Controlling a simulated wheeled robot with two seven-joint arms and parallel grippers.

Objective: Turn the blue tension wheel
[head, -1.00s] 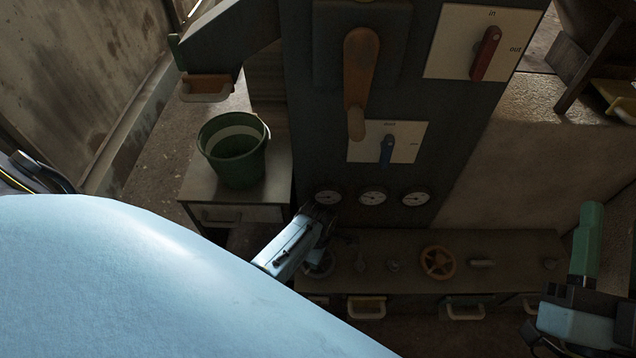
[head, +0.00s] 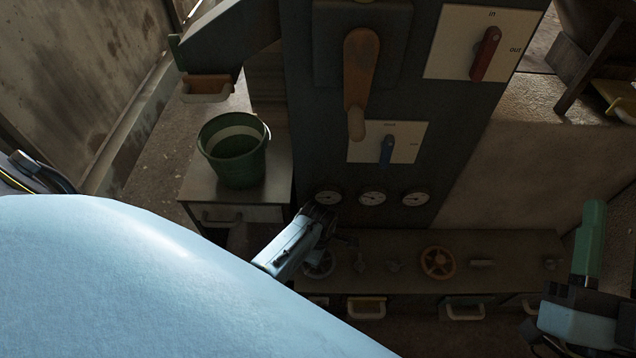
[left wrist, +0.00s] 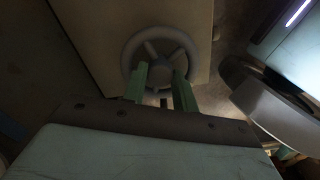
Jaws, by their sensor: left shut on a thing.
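The tension wheel (left wrist: 187,42), a round spoked handwheel that looks grey-blue in the dim light, shows in the left wrist view just beyond my left fingers. In the head view the wheel (head: 318,268) is at the left end of the low bench, partly hidden by my left arm. My left gripper (left wrist: 161,76) has its green fingers at the wheel's near side, one on each side of a spoke or hub part, and is shut on the wheel. My right gripper (head: 594,212) is at the right edge of the head view, away from the wheel, its green fingers seen side-on.
The low bench (head: 520,245) also carries an orange handwheel (head: 437,262) and small fittings. Three gauges (head: 372,198) sit above it. A dark panel holds an orange lever (head: 360,75), a blue switch (head: 387,151) and a red switch (head: 486,53). A green bucket (head: 235,165) stands left.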

